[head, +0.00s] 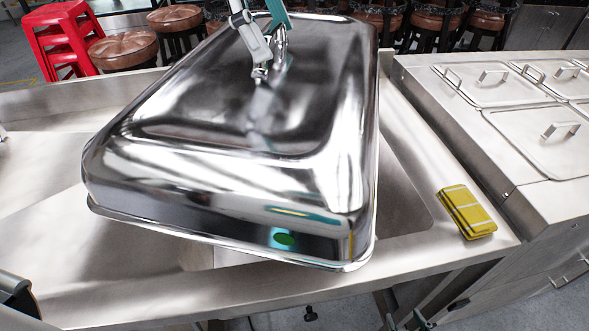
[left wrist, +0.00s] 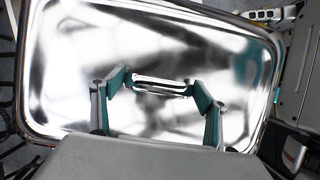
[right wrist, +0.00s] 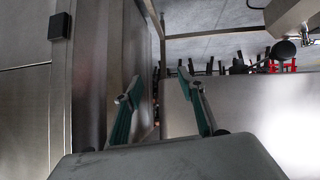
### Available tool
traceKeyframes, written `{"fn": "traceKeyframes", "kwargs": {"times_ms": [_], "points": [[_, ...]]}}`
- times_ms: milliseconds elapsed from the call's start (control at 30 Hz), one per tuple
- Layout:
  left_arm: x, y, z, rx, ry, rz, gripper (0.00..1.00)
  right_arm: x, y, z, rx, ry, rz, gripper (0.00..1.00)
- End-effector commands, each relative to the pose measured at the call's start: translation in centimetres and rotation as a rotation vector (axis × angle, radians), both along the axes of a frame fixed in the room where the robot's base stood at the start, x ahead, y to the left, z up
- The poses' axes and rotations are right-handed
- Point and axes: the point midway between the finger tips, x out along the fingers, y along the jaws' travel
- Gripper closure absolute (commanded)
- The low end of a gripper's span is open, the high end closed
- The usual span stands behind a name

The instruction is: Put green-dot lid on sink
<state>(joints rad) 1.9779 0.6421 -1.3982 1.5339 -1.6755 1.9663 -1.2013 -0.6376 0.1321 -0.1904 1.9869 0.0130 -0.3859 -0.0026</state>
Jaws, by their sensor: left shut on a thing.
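A large shiny rectangular lid (head: 240,120) with a green dot (head: 284,239) on its near side covers much of the steel sink (head: 405,190) in the head view. My left gripper (head: 268,65) is shut on the lid's top handle. In the left wrist view the handle (left wrist: 160,88) spans between its fingers. The lid hides much of the basin, and I cannot tell whether it touches the sink rim. My right gripper (right wrist: 155,88) is open and empty in the right wrist view, low beside steel panels.
A folded yellow cloth (head: 466,212) lies on the sink's right ledge. A steel counter with several handled covers (head: 540,135) stands at the right. Red stools (head: 62,40) and brown round stools (head: 124,48) stand behind. The sink's left surface (head: 50,225) is clear.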

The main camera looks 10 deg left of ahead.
Motion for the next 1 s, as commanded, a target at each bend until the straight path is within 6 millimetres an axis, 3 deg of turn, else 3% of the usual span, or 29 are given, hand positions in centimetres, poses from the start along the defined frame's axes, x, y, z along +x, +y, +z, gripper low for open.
{"fn": "traceKeyframes", "kwargs": {"times_ms": [33, 300, 700, 867, 1000], "points": [[0.2, -0.6, 0.0, -0.002, -0.003, 0.049, 0.82, -0.2, 0.0, -0.9, -0.001, 0.005, 0.002, 0.6], [0.9, -2.9, 0.7, -0.003, -0.004, 0.299, 0.82, -0.2, 0.3, -2.4, 0.0, 0.005, 0.01, 0.6], [1.2, -3.8, 1.2, -0.003, -0.002, 0.416, 0.82, -0.3, 0.5, -2.9, -0.002, 0.007, 0.017, 0.6], [1.2, -3.8, -0.5, -0.002, 0.0, 0.414, 0.82, -0.7, 0.5, -3.4, -0.002, 0.013, 0.016, 0.6], [1.3, -3.8, -3.4, -0.001, 0.002, 0.413, 0.82, -1.0, 0.4, -4.1, -0.008, 0.021, 0.017, 0.6]]}}
